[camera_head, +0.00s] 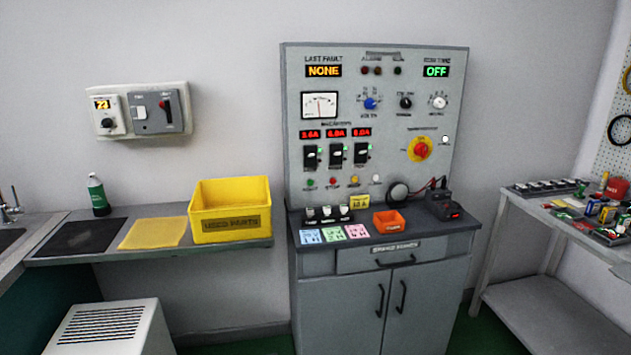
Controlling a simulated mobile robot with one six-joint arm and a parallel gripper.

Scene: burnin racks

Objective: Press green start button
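The green start button (310,183) is a small round green button at the lower left of the grey control panel (294,120). It sits below the leftmost breaker switch (311,156). A red button (333,181), a yellow button (354,180) and a white button (375,179) stand in the same row to its right. Nothing covers the green button. The label under it is too small to read surely. My gripper is not in view.
The panel stands on a grey cabinet (340,310) whose top holds coloured cards, an orange bin (389,221) and a dark device (443,205). A yellow crate (231,207) sits on the shelf to the left. A cluttered bench (560,226) stands right. Green floor shows before the cabinet.

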